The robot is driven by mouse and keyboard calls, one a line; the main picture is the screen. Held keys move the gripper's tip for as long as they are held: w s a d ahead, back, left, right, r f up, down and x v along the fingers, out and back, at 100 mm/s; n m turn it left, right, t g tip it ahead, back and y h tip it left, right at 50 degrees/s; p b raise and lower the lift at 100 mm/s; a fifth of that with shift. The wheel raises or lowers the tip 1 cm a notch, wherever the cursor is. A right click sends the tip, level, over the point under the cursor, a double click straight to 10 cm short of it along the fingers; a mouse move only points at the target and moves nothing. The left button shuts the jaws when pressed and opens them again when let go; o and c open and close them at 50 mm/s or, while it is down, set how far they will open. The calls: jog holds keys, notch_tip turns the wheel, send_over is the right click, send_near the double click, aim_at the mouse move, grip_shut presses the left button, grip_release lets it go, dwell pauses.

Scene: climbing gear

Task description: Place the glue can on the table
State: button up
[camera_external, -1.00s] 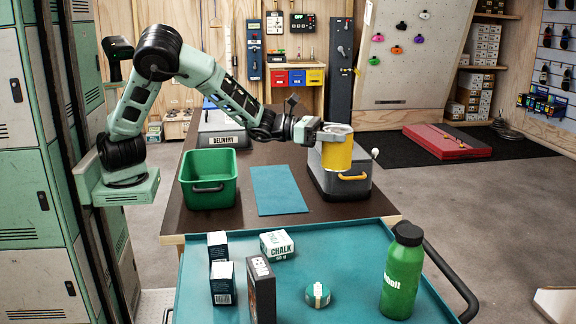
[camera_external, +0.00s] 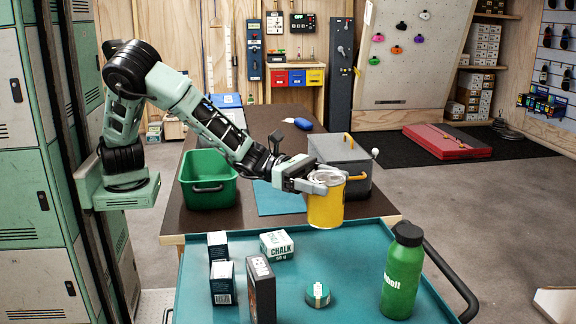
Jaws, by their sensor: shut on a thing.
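The glue can (camera_external: 326,208) is a yellow cylinder with a pale top, upright, near the table's front right part. My gripper (camera_external: 327,180) is shut on its upper part. Whether the can's base touches the table or hangs just above it, I cannot tell. The dark brown table (camera_external: 225,222) stands behind the teal cart. My gripper hides part of the can's top.
A green bin (camera_external: 208,178), a blue mat (camera_external: 279,203) and a grey box with yellow handles (camera_external: 345,152) are on the table. The teal cart (camera_external: 345,258) in front carries a chalk box (camera_external: 277,244), a green bottle (camera_external: 402,272), a round tin (camera_external: 317,293) and several boxes.

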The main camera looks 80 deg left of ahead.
notch_tip(320, 180, down, 12)
jog(key=shift+r, duration=0.2)
dwell(0.4)
jog(key=shift+f, duration=0.2)
jog(key=o, duration=1.3)
jog(key=shift+o, duration=0.2)
jog(key=shift+r, duration=0.15)
jog(key=b+v, duration=0.1)
jog(key=v, duration=1)
jog(key=shift+s+b, duration=0.1)
jog(key=shift+b, duration=0.2)
jog(key=shift+o, duration=0.5)
jog(key=shift+s+a, duration=0.3)
jog(key=shift+a, duration=0.05)
